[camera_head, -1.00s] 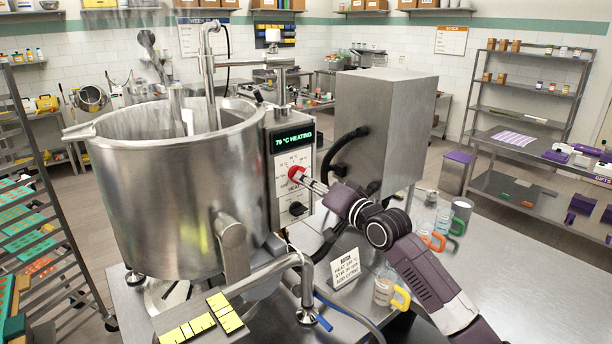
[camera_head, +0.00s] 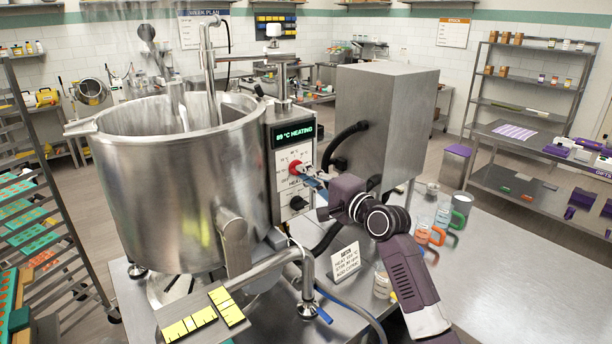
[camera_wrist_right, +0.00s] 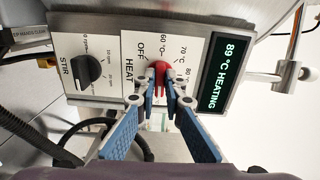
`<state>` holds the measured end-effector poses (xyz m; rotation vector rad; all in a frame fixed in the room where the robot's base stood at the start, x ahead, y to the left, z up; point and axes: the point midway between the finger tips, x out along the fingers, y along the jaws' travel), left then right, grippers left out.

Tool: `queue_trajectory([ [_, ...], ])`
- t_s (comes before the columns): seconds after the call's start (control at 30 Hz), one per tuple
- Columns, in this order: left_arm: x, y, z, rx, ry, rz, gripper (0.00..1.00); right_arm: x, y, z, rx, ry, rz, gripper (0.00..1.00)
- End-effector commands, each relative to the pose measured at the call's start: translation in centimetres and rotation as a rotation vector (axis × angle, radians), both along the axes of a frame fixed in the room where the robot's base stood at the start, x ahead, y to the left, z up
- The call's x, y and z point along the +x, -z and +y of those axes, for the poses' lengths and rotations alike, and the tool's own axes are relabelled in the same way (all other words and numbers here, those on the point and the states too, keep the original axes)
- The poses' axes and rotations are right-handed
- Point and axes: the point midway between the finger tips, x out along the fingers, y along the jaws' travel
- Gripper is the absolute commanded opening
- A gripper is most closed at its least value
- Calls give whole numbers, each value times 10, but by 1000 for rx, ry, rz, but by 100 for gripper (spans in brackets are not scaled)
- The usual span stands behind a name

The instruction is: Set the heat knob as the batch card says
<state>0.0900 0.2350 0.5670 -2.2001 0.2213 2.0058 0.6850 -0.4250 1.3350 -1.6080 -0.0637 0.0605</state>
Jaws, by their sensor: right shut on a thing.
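The red heat knob (camera_head: 294,168) sits on the white control panel (camera_head: 284,185) beside the steel kettle (camera_head: 180,190). In the right wrist view the knob (camera_wrist_right: 159,70) is between my right fingertips, with OFF, 60, 70 and 80 °C marks around it. My right gripper (camera_head: 306,171) is shut on the knob; it also shows in the wrist view (camera_wrist_right: 161,88). I cannot tell exactly which mark the knob points at. The display (camera_wrist_right: 221,74) reads 89 °C HEATING. The batch card (camera_head: 346,261) stands on the table; its print is too small to read surely. My left gripper is not in view.
The black stir knob (camera_head: 297,203) is below the heat knob. A steel box (camera_head: 390,120) with a black hose stands behind my right wrist. The table's right part is clear.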

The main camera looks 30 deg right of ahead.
Motion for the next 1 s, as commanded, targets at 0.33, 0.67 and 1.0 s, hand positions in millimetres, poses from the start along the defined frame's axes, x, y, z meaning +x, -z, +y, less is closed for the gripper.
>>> queue_trajectory([
  [0.33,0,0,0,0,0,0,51,0,-1,0,39,1,2,0],
  [0.67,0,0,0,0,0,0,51,0,-1,0,38,1,2,16],
  [1.0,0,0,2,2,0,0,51,0,-1,0,38,0,3,27],
])
